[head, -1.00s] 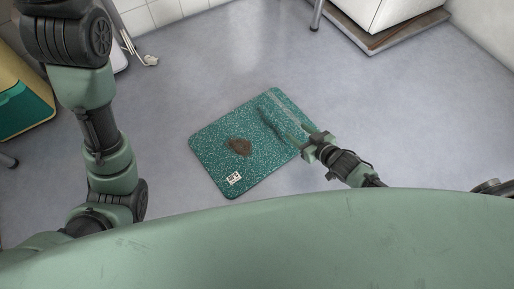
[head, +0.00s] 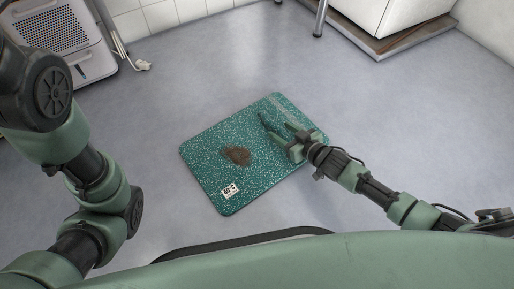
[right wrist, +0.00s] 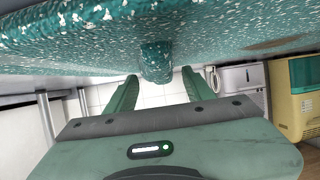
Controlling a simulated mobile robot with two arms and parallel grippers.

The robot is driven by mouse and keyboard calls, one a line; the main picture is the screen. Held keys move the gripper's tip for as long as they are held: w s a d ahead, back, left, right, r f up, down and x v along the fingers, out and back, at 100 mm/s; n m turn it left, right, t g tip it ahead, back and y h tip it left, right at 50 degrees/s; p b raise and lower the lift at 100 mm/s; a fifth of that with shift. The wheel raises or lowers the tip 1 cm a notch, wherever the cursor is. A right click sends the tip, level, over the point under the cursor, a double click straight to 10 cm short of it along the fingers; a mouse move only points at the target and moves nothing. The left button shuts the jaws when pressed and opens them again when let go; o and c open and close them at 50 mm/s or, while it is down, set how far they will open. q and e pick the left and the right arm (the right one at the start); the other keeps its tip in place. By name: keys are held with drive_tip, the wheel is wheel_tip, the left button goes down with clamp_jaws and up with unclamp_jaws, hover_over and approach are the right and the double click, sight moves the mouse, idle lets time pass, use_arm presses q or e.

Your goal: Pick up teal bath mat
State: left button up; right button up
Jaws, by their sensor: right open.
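The teal bath mat (head: 215,165) is white-speckled and lies flat on the grey floor in the head view. It has a brown stain near its middle, a white label at its near edge and a pale strip at its far right. My right gripper (head: 276,121) is open over the right part of the mat. In the right wrist view the mat (right wrist: 70,35) fills the top, close by. A rounded teal speckled piece of it sticks out between the open fingers (right wrist: 160,76), with gaps on both sides. My left arm shows at the left, its gripper out of view.
A white dehumidifier (head: 60,32) stands at the back left, with a pale cable and plug (head: 142,65) on the floor. A white appliance on a low base (head: 385,45) is at the back right. Floor around the mat is clear.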

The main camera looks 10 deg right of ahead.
drive_tip(key=shift+b+x, duration=0.3)
drive_tip(key=shift+x, duration=0.45)
clamp_jaws()
drive_tip(key=shift+r, duration=0.1)
idle(0.8)
